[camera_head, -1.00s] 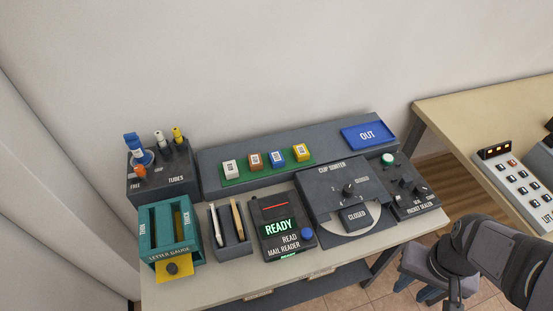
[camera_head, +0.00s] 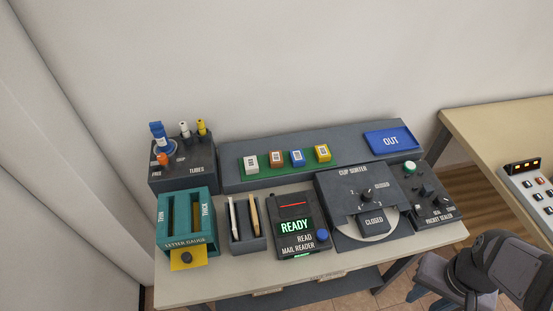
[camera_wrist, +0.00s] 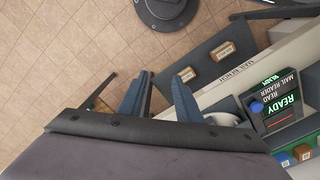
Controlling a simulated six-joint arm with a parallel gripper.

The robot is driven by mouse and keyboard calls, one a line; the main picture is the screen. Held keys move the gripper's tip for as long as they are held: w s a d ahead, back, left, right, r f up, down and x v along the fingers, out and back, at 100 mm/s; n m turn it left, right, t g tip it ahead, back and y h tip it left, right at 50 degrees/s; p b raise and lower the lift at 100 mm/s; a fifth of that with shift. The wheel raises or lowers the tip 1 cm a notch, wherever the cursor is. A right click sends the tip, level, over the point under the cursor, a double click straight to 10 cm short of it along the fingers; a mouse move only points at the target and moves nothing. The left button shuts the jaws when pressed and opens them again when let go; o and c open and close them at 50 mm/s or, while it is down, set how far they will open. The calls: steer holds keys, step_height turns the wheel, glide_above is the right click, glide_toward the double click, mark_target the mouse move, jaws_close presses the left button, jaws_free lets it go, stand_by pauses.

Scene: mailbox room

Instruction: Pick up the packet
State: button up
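I cannot tell for sure which object is the packet. Several small labelled blocks, white (camera_head: 251,164), brown (camera_head: 276,159), blue (camera_head: 298,158) and yellow (camera_head: 322,153), sit on a green strip at the back of the desk. Two brown labelled boxes, one farther (camera_wrist: 223,50) and one nearer (camera_wrist: 188,74), show on a dark surface in the wrist view. My gripper (camera_wrist: 161,78) has its two blue fingers apart with nothing visible between them. In the head view, my arm is at the lower right, beside the desk's right end.
The desk (camera_head: 200,289) holds a letter gauge (camera_head: 187,225), a slotted holder (camera_head: 247,240), a mail reader (camera_head: 300,235), a cup sorter (camera_head: 365,205), a packet sealer (camera_head: 435,205) and a blue OUT tray (camera_head: 390,141). A second table (camera_head: 500,125) stands at right.

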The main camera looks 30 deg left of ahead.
steer(key=shift+o, duration=1.2)
